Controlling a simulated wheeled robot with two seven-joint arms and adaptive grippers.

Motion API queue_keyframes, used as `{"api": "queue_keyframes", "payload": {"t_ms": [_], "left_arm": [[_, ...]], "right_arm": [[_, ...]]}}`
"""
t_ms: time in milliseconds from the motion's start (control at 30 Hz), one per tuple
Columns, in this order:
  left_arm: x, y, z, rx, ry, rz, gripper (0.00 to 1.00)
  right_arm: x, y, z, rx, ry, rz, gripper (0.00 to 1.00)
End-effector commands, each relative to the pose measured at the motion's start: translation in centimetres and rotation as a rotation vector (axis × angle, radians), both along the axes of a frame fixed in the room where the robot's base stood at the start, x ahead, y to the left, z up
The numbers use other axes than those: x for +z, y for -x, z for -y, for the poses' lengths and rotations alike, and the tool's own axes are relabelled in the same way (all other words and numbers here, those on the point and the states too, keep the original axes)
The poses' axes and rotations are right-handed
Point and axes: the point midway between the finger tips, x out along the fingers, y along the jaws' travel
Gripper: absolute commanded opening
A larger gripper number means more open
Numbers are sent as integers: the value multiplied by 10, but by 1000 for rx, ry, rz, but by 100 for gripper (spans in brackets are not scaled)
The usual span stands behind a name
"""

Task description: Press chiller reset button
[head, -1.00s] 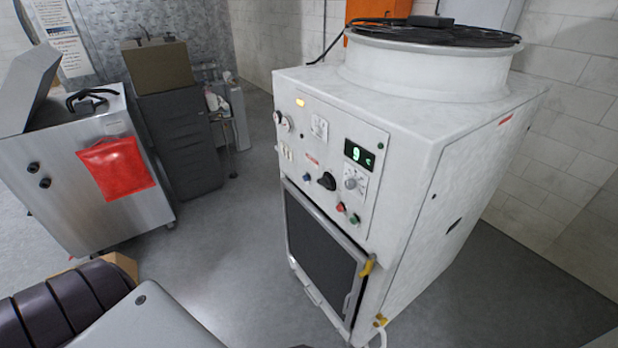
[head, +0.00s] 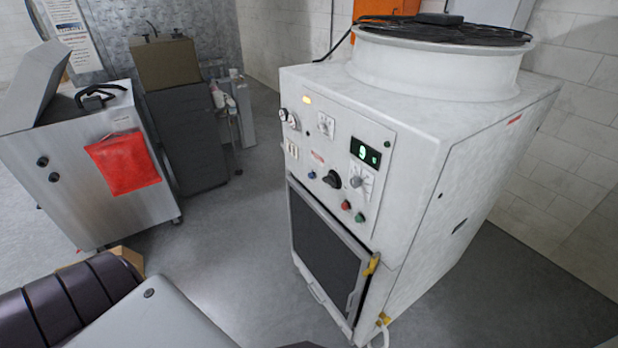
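The white chiller (head: 420,150) stands in the middle right of the head view, with a fan on its top. Its front control panel (head: 320,140) carries a lit green display (head: 366,152), a lit amber lamp (head: 306,100), gauges and a black rotary knob (head: 332,179). A blue button (head: 311,174), a red button (head: 346,205) and a green button (head: 360,217) sit low on the panel. The labels are too small to read, so I cannot tell which is the reset button. Neither gripper is in view.
A steel machine (head: 85,170) with a red cloth (head: 124,163) stands at the left. A dark grey cabinet (head: 187,138) is behind it. A cardboard box (head: 128,258) lies at the lower left. Open floor (head: 230,225) lies between the steel machine and the chiller.

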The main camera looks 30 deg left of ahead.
Motion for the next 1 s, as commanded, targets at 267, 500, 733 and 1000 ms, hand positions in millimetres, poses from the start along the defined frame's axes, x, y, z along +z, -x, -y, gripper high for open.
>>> {"api": "queue_keyframes", "payload": {"t_ms": [267,500,733,1000], "left_arm": [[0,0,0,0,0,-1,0],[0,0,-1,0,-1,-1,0],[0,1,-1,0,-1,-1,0],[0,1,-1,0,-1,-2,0]], "right_arm": [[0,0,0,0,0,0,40],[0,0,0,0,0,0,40],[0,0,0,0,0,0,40],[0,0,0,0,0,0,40]]}}
